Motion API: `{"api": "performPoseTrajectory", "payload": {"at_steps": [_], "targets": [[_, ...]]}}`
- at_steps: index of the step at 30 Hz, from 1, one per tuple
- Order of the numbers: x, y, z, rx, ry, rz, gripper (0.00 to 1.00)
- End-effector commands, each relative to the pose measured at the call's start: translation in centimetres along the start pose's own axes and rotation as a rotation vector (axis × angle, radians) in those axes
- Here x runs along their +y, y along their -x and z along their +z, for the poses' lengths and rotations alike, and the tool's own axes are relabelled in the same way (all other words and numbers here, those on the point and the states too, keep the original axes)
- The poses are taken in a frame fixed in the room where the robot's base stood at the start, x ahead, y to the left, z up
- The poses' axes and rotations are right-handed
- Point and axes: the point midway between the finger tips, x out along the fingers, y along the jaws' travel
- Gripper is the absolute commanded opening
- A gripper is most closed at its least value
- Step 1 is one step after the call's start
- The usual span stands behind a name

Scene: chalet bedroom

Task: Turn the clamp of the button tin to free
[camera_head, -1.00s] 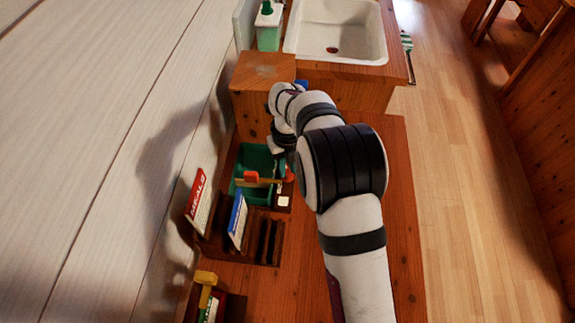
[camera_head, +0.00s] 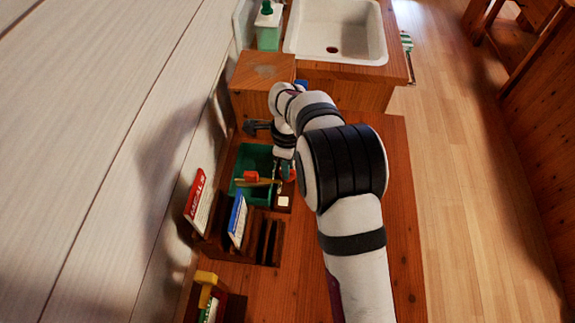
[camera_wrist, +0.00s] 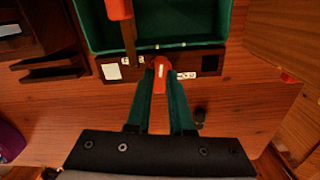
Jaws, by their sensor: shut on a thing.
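A pale label is on the left of the strip and a dark square on the right. My gripper (camera_wrist: 162,78) has its two green fingers closed on either side of the clamp. The fingers partly cover the clamp and the markings. In the head view my arm hides most of the grip.
A red-ended stick (camera_head: 250,177) lies across the tin. A dark wooden rack (camera_head: 262,240) with red and blue cards stands in front of it. A wooden block (camera_head: 262,72) and white sink (camera_head: 340,30) are behind. The wooden surface right of my arm is clear.

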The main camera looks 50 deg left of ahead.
Motion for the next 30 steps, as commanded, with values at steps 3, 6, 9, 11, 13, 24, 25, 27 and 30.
{"api": "performPoseTrajectory", "payload": {"at_steps": [3,6,9,11,13,24,25,27,30], "targets": [[-0.05,0.11,0.1,-0.003,0.066,-0.002,0.0],[-0.05,0.12,0.1,-0.003,0.112,-0.002,0.0],[-0.05,0.12,0.1,-0.003,0.147,-0.002,0.0],[-0.05,0.12,0.1,-0.003,0.163,-0.003,0.0],[-0.05,0.12,0.11,-0.003,0.177,-0.003,0.0],[-0.05,0.13,0.11,-0.002,0.197,-0.003,0.0],[-0.05,0.13,0.11,-0.002,0.197,-0.003,0.0],[-0.05,0.13,0.12,-0.002,0.197,-0.003,0.0],[-0.05,0.13,0.12,-0.002,0.197,-0.003,0.25]]}}
